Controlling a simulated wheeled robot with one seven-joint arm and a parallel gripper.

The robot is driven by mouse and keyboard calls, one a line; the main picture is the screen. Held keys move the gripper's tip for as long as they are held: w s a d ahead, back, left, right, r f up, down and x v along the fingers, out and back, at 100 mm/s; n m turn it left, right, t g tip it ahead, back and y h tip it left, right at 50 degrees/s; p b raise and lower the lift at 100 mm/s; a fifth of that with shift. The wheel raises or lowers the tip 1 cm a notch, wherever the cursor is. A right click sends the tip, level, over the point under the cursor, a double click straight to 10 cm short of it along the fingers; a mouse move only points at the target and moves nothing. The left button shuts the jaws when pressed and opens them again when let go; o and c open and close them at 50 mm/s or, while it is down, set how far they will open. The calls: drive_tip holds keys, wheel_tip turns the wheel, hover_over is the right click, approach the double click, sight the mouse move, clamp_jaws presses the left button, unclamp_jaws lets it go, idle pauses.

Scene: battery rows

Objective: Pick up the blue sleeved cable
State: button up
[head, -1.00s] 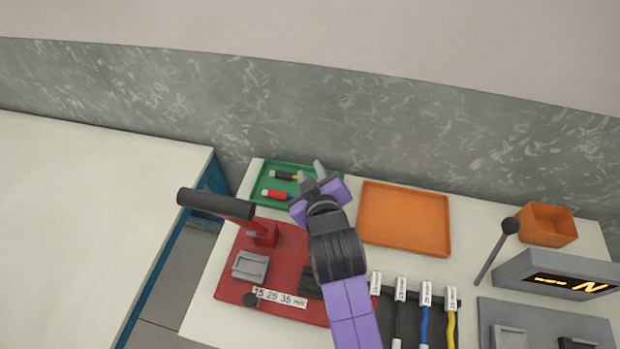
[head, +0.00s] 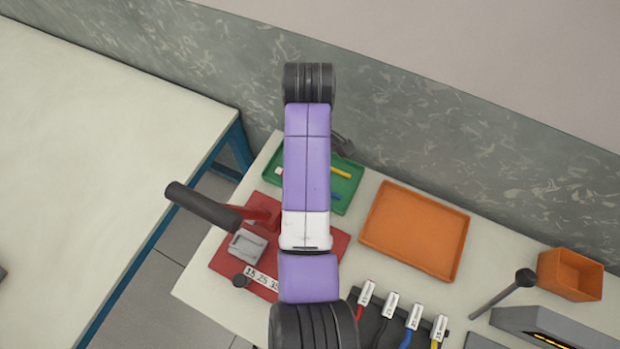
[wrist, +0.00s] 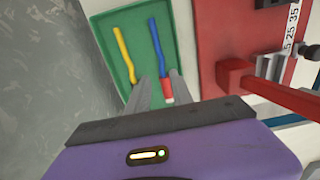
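My gripper (wrist: 160,80) is open above the tray. Its two grey fingers show on either side of the red sleeve; I cannot tell how high they are above it. Nothing is held. In the head view, my arm hides the middle of the green tray (head: 355,163) and most of the gripper.
A red board (head: 226,262) with a lever tool (head: 203,206) adjoins the tray. An empty orange tray (head: 415,230) and an orange bin (head: 570,274) stand to the right. Several tagged cables, one of them blue (head: 406,338), hang in a rack at the front.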

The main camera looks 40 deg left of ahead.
drive_tip(key=f, duration=0.4)
drive_tip(key=f+p, duration=0.1)
drive_tip(key=f, duration=0.1)
drive_tip(key=shift+s+f, duration=0.25)
drive_tip(key=shift+f, duration=0.05)
drive_tip(key=shift+c, duration=0.5)
clamp_jaws()
